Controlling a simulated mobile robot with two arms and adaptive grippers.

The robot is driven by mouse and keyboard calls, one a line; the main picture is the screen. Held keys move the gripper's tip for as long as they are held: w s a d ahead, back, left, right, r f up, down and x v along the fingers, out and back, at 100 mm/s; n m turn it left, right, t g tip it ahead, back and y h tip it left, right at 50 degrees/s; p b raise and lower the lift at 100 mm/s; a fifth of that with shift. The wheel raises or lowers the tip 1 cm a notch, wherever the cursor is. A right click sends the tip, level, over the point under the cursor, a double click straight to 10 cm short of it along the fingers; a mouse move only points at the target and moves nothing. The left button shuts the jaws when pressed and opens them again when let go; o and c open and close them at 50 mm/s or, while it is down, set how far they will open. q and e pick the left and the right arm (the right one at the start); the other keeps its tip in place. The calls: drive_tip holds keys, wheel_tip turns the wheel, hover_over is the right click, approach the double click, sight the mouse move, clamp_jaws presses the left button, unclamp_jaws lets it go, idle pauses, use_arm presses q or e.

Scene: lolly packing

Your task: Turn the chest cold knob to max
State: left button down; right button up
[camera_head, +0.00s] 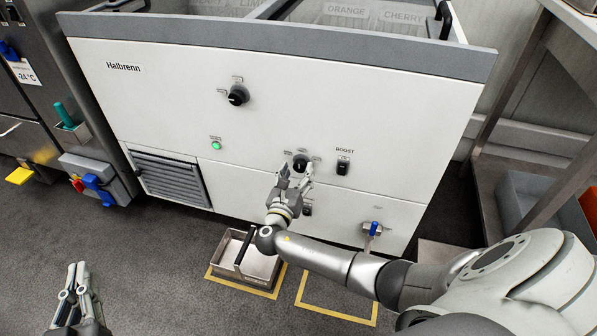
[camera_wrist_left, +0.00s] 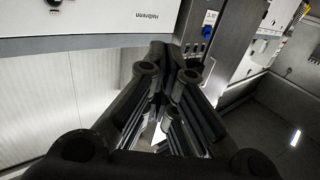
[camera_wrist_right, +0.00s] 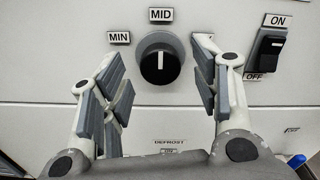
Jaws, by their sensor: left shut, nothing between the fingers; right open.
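A black knob (camera_head: 301,162) sits on the white front of the chest (camera_head: 380,100). In the right wrist view this knob (camera_wrist_right: 160,58) has a white line pointing straight up to MID. MIN is marked at its left; the label at its right is mostly hidden behind a finger. My right gripper (camera_head: 296,173) is open, with one finger on each side of the knob as seen from the wrist; I cannot tell whether they touch it. My left gripper (camera_head: 77,268) is shut and empty, low at the left, away from the chest.
Another black knob (camera_head: 238,95) is higher on the panel, above a green light (camera_head: 216,145). A BOOST switch (camera_head: 343,167) is close to the right of the lower knob. A blue-handled valve (camera_head: 374,229) and a metal tray (camera_head: 262,266) are below.

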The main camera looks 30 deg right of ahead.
use_arm(q)
drive_tip(key=shift+d+r+t+h, duration=0.2)
drive_tip(key=shift+r+t+h, duration=0.2)
drive_tip(key=shift+r+t, duration=0.7)
use_arm(e)
drive_tip(key=shift+x, duration=0.95)
use_arm(q)
drive_tip(key=shift+r+g, duration=0.3)
use_arm(e)
drive_tip(key=c, duration=1)
